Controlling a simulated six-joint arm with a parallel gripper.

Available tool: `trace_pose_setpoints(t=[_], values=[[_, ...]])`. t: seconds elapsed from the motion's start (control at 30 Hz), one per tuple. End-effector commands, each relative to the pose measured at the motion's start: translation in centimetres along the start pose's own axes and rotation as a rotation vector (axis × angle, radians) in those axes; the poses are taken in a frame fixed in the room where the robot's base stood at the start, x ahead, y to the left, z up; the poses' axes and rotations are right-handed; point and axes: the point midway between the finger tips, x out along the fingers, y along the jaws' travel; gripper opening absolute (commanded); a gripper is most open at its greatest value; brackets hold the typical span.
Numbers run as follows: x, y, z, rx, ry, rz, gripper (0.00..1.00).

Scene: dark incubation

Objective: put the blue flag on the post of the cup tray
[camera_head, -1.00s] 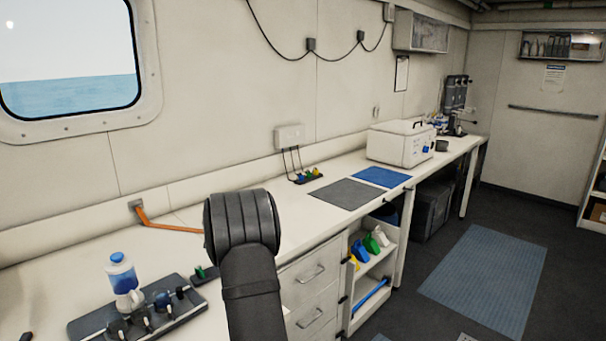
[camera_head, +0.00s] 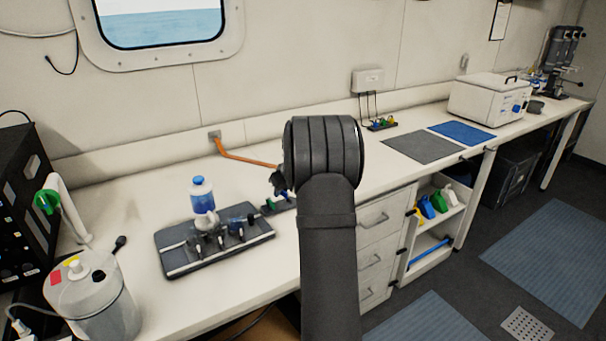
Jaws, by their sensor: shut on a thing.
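My arm stands in the middle of the view, and its thick wrist hides most of my gripper (camera_head: 278,183). Only a small dark part of the gripper shows at the wrist's left edge, over the bench. A small blue piece, which looks like the blue flag (camera_head: 284,195), shows just under it; its shape and the fingertips are mostly hidden. Below and left is a small dark tray with a green piece (camera_head: 269,204) on it, partly behind my arm. I cannot tell whether this is the cup tray, and no post shows clearly.
A dark rack (camera_head: 180,262) with several fittings and a blue-capped bottle (camera_head: 201,190) stand left of my arm. A lidded jug (camera_head: 90,290) is at front left. A grey mat (camera_head: 422,147), blue mat (camera_head: 461,132) and white box (camera_head: 490,98) lie right.

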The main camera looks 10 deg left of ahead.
Motion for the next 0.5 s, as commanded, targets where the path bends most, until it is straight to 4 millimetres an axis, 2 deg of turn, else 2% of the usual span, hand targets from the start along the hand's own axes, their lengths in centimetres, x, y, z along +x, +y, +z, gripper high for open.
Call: trace_pose_setpoints(t=[0.5], values=[[-4.9,-14.6,3.3,-0.562,0.001,-0.346,0.06]])
